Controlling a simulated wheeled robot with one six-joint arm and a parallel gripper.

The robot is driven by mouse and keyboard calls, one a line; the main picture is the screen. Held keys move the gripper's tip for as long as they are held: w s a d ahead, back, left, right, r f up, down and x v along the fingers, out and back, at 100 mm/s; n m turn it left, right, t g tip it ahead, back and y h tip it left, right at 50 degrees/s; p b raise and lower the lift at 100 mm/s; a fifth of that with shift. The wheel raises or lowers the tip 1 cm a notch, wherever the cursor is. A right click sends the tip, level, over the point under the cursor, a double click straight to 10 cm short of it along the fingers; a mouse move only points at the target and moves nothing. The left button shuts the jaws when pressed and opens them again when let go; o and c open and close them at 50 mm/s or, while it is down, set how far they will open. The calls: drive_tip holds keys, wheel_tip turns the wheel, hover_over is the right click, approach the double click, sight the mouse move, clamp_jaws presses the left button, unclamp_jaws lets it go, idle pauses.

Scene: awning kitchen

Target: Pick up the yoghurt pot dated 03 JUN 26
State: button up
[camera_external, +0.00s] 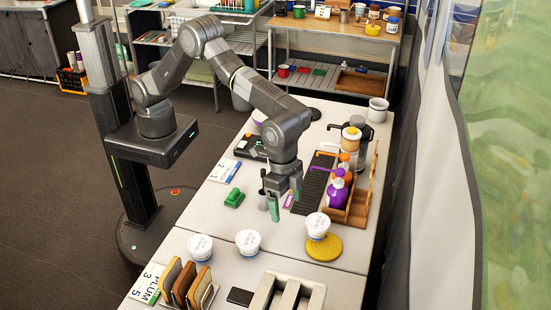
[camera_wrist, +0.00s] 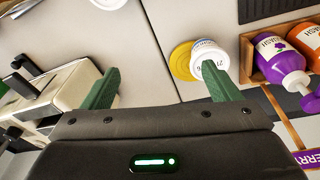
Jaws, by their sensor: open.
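Three white yoghurt pots stand on the near end of the white table: a left pot (camera_external: 200,247), a middle pot (camera_external: 248,242) and a right pot (camera_external: 317,226) on a round yellow disc (camera_external: 322,249). Their lids carry print too small to read in the external view. My gripper (camera_external: 285,203) hangs open and empty above the table, behind the pots. Another pot (camera_wrist: 108,3) is cut off at the top edge.
A wooden rack with purple and orange bottles (camera_external: 338,190) stands right of my gripper. Bare table lies between gripper and pots.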

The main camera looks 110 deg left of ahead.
sight(248, 238)
drive_tip(key=s+d+f+m+t+h+b, duration=0.1)
drive_tip(key=s+m, duration=0.2)
drive_tip(key=s, duration=0.3)
drive_tip(key=s+d+f+m+b, duration=0.1)
drive_tip(key=s+d+m, duration=0.1)
drive_tip(key=s, duration=0.3)
drive_tip(key=p+x, duration=0.1)
drive_tip(key=x, duration=0.7)
drive_tip(key=shift+p+x, duration=0.7)
drive_tip(key=shift+x, duration=1.95)
drive_tip(key=shift+s, duration=0.1)
drive_tip(key=shift+c, duration=0.4)
drive_tip(key=c, duration=0.9)
